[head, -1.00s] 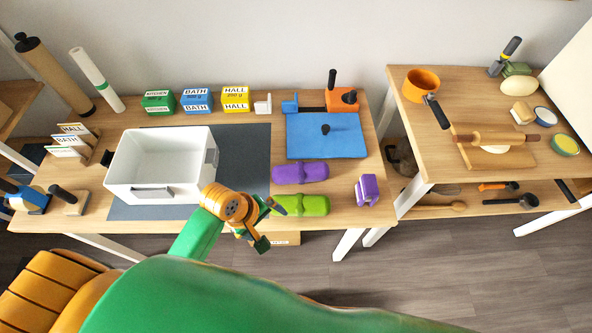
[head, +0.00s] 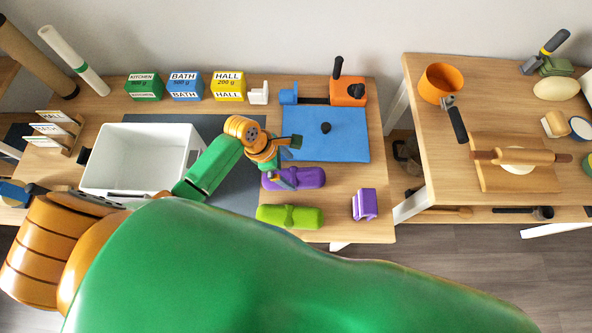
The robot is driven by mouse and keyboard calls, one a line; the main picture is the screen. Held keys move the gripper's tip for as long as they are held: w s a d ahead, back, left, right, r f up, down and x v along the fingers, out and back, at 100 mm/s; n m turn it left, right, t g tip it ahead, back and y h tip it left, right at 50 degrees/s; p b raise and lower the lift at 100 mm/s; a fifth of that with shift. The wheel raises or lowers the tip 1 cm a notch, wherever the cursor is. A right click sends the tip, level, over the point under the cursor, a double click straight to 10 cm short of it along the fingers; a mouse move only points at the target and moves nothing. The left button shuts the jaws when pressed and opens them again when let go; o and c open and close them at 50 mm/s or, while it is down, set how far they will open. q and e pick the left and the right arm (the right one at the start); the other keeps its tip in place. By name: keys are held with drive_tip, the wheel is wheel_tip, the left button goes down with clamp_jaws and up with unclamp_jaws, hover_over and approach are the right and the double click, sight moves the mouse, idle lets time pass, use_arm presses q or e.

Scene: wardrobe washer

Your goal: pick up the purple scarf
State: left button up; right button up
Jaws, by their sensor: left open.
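The purple scarf (head: 308,178), a rolled bundle with a band around its middle, lies on the table below the blue mat. My left gripper (head: 287,162) is open above its left end. One finger is over the blue mat's lower left edge, and the other overlaps the scarf in the picture. The fingers hide a little of the scarf, and I cannot tell whether they touch it.
A similar green bundle (head: 290,217) lies just below the scarf. A purple folded object (head: 364,204) stands to the right. The white bin (head: 140,160) is left, the blue mat (head: 340,135) above. My left arm covers the table's front left.

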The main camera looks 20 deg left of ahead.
sight(293, 175)
use_arm(q)
drive_tip(key=f, duration=0.1)
drive_tip(key=d+f, duration=0.1)
drive_tip(key=f, duration=0.1)
drive_tip(key=shift+s+d+b, duration=0.2)
drive_tip(key=shift+s+b, duration=0.15)
drive_tip(key=shift+b, duration=0.05)
drive_tip(key=shift+w+d+f, duration=0.1)
drive_tip(key=shift+w+f, duration=0.05)
drive_tip(key=shift+f, duration=0.1)
drive_tip(key=shift+w+f, duration=0.1)
drive_tip(key=shift+w, duration=0.25)
drive_tip(key=shift+s, duration=0.2)
drive_tip(key=c, duration=1)
drive_tip(key=shift+w, duration=0.1)
clamp_jaws()
